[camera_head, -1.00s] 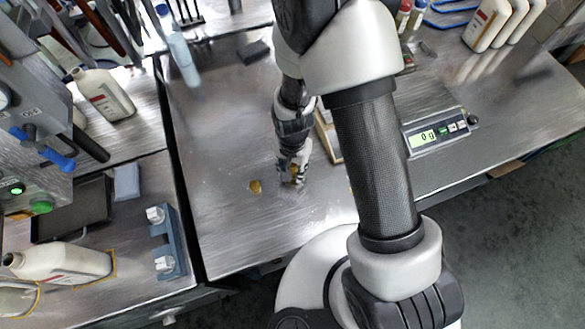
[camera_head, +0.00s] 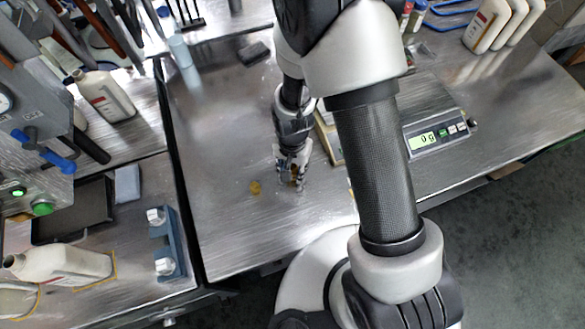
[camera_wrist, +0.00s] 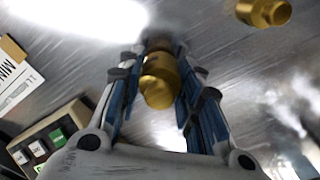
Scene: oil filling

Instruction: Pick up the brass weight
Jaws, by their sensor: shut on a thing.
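The brass weight (camera_wrist: 159,82) is between the fingers of my gripper (camera_wrist: 155,75) in the wrist view. The fingers are shut on it, one on each side. In the head view my gripper (camera_head: 292,178) points down at the steel table, with a small part of the weight (camera_head: 296,172) showing between the fingers. I cannot tell whether the weight touches the table. A second brass weight (camera_wrist: 264,12) stands apart at the upper right of the wrist view; it also shows left of my gripper in the head view (camera_head: 255,187).
A scale with a display reading 0 g (camera_head: 424,139) stands right of my gripper, partly hidden by my arm. A blue-grey clamp block (camera_head: 168,243) and a lying white bottle (camera_head: 62,264) are on the left bench. The steel table (camera_head: 225,225) is clear around the loose weight.

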